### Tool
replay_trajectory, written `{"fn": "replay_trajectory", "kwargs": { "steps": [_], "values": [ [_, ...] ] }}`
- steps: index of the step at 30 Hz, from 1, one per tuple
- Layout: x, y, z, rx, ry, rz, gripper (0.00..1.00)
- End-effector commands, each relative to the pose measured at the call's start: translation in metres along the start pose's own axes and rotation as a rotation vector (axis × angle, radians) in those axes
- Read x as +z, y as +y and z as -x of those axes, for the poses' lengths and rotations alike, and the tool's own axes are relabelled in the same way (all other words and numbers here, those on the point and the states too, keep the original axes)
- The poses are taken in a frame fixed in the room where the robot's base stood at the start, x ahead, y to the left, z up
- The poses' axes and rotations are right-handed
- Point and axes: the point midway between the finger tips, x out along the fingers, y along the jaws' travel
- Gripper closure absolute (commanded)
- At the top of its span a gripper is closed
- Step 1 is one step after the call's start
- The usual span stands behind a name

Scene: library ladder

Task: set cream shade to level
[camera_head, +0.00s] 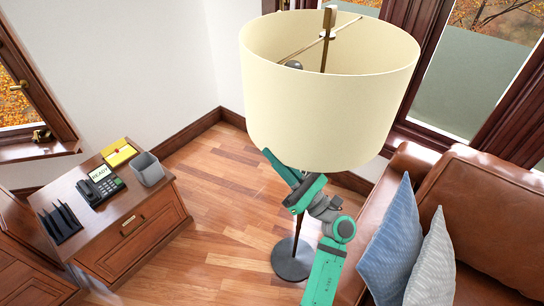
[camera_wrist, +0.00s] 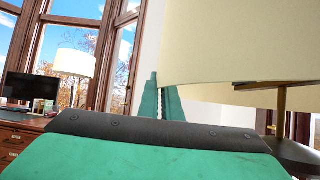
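The cream shade (camera_head: 325,105) is a large drum on a floor lamp, open at the top, with a bulb and crossbar inside. Its top rim sits a little lower at the right in the head view; I cannot tell its exact tilt. The lamp's round dark base (camera_head: 292,262) stands on the floor. My gripper (camera_head: 268,156) is at the shade's lower left edge, partly hidden by it. In the wrist view its green fingers (camera_wrist: 161,98) stand close together beside the shade (camera_wrist: 235,42), with a narrow gap. I cannot tell whether the rim is between them.
A brown leather sofa (camera_head: 495,215) with blue and grey cushions (camera_head: 392,240) is at right. A wooden cabinet (camera_head: 115,235) with a phone (camera_head: 100,185) and grey bin (camera_head: 148,170) is at left. Windows stand behind the lamp. Open wood floor lies between cabinet and lamp.

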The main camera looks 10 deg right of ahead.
Motion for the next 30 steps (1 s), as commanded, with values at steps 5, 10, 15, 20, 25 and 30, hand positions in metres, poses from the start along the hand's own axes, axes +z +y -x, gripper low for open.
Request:
{"fn": "replay_trajectory", "kwargs": {
  "steps": [5, 10, 15, 20, 25, 30],
  "values": [
    [0.0, 0.0, 0.001, 0.0, 0.001, 0.0, 0.77],
    [0.0, 0.0, 0.001, 0.0, 0.001, 0.0, 0.77],
    [-0.001, 0.0, 0.003, 0.0, 0.002, -0.001, 0.77],
    [-0.001, -0.001, 0.021, -0.003, 0.002, -0.001, 0.77],
    [0.0, -0.001, 0.054, -0.004, 0.002, -0.001, 0.77],
    [-0.001, 0.0, 0.083, -0.003, 0.002, -0.001, 0.77]
  ]
}}
